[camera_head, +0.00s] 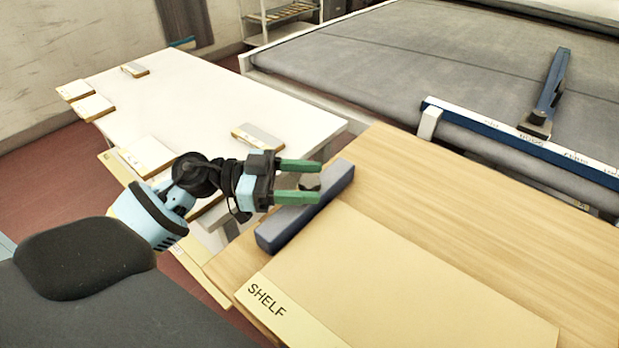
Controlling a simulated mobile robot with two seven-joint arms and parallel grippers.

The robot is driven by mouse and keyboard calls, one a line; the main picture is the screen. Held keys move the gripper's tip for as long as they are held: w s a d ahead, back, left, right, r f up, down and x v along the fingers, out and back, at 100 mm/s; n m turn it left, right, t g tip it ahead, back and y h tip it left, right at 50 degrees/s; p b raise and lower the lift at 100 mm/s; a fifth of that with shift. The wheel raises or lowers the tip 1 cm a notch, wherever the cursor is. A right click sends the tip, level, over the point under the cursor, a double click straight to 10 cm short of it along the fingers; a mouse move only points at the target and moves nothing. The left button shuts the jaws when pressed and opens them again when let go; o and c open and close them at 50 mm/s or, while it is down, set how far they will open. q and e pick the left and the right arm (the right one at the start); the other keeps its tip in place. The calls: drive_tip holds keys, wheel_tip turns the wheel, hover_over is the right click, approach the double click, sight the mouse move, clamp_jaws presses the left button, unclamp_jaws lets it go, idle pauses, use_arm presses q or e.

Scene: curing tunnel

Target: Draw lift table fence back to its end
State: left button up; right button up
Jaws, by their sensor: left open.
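The fence, a dark blue-grey bar (283,228), lies on the wooden lift table top (400,170), near its left side. A tan board marked SHELF (420,290) lies on the table to the right of the bar, close along it. My left gripper (308,181) reaches in from the left over the bar, its two green fingers apart. A small dark knob shows between the fingertips; I cannot tell if either finger touches it. The fingers hide part of the bar. My right gripper is not in view.
A white table (190,95) with several small boards stands at the left. A grey conveyor bed (420,50) lies behind, with a blue rail (520,140) and a roller at its front edge. A blue arm (551,85) stands on the rail. Bare wood lies behind the board.

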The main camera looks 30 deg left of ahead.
use_arm(q)
drive_tip(key=shift+w+d, duration=0.25)
drive_tip(key=shift+d, duration=0.25)
clamp_jaws()
drive_tip(key=shift+a, duration=0.15)
